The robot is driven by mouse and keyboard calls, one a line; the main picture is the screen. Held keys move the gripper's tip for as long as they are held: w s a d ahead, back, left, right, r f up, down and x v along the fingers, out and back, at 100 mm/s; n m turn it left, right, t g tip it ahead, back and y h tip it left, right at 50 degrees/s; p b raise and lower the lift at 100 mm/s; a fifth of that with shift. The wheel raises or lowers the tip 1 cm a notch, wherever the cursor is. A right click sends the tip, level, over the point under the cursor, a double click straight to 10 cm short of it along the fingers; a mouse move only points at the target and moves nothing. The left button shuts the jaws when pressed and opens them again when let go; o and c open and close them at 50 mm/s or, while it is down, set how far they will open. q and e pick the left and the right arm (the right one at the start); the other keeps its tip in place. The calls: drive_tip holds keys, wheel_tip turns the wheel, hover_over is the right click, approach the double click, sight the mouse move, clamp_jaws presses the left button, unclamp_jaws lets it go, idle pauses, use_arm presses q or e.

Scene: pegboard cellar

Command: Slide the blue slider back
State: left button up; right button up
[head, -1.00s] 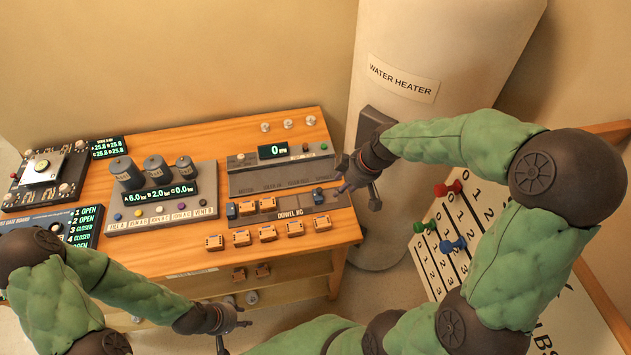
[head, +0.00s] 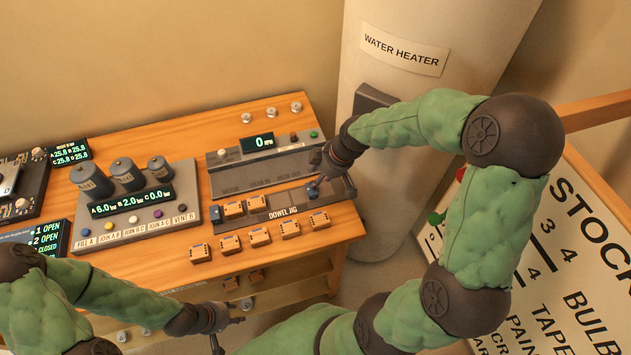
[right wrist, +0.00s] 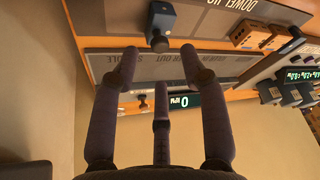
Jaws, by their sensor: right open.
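The stock board (head: 540,262) at the right carries a red slider (head: 460,174) and a green slider (head: 436,218), both partly covered by my right arm. A blue slider on it is hidden behind that arm now. My right gripper (head: 318,168) is over the right end of the dowel jig (head: 282,212). In the right wrist view its fingers (right wrist: 160,75) are spread and empty. A small blue block with a round knob (right wrist: 160,20) lies beyond them; in the head view it is at the jig's right end (head: 312,190). My left gripper (head: 226,328) is open and empty before the bench.
The wooden bench (head: 175,260) holds a panel with canisters (head: 150,205), a unit reading 0 (head: 263,142) and several orange blocks (head: 260,236). The water heater (head: 400,110) stands behind my right arm. My right arm crosses in front of the stock board.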

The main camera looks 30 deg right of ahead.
drive_tip(key=shift+b+x, duration=0.35)
drive_tip(key=shift+x, duration=1.6)
drive_tip(key=shift+c, duration=0.2)
clamp_jaws()
